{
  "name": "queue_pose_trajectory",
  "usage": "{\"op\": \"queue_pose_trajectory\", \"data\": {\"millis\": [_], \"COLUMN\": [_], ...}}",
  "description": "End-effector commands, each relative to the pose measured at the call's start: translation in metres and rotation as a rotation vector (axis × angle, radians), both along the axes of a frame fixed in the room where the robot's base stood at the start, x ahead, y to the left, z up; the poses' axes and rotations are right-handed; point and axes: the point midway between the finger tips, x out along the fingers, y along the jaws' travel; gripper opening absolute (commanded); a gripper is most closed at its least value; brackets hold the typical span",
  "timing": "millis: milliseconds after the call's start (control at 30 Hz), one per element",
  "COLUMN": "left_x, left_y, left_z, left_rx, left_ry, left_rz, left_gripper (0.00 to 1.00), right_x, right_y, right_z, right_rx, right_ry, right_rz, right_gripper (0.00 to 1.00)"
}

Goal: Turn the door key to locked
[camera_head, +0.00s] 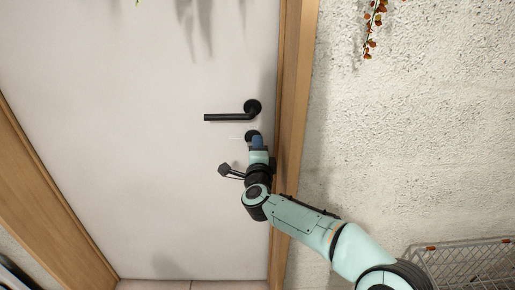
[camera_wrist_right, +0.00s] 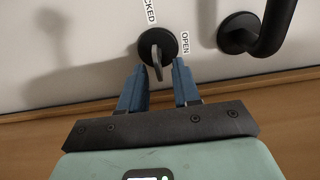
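The white door (camera_head: 130,130) has a round black lock (camera_head: 252,134) below its black lever handle (camera_head: 232,117). In the right wrist view a grey key (camera_wrist_right: 157,62) sits in the black lock disc (camera_wrist_right: 168,42). A label ending in "CKED" (camera_wrist_right: 149,14) and a label "OPEN" (camera_wrist_right: 185,42) are beside the disc. My right gripper (camera_wrist_right: 158,66) has its two blue fingers apart, one on either side of the key's outer end, with gaps visible. In the head view the right gripper (camera_head: 257,142) is at the lock and hides the key. My left gripper is not in view.
The lever handle (camera_wrist_right: 238,35) is close to the right of the lock in the wrist view. A wooden door frame (camera_head: 292,100) and a rough white wall (camera_head: 420,130) are right of the door. A wire basket (camera_head: 465,262) stands at lower right.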

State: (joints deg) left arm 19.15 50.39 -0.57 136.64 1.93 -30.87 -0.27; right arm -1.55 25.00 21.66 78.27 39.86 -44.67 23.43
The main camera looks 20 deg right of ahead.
Motion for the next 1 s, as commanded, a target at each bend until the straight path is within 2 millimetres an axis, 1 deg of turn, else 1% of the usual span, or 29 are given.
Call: {"op": "queue_pose_trajectory", "data": {"millis": [267,367,433,567,800,1000], "left_x": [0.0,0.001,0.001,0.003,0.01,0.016], "left_y": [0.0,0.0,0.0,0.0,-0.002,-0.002], "left_z": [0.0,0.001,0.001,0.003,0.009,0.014], "left_rx": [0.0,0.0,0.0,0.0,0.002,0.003], "left_ry": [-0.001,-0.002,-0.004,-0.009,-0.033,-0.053], "left_rz": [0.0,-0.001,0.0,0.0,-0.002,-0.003], "left_gripper": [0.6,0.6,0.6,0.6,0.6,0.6], "right_x": [-0.001,-0.005,-0.012,-0.032,-0.08,-0.113], "right_y": [0.0,0.001,0.004,0.009,0.023,0.032], "right_z": [0.0,0.001,0.001,0.002,0.002,0.001], "right_rx": [-0.001,-0.001,-0.002,-0.003,-0.002,-0.002], "right_ry": [0.0,-0.001,0.0,0.0,0.0,0.0], "right_rz": [0.0,0.0,0.001,0.002,0.002,0.002], "right_gripper": [0.31,0.31,0.31,0.31,0.31,0.31]}}
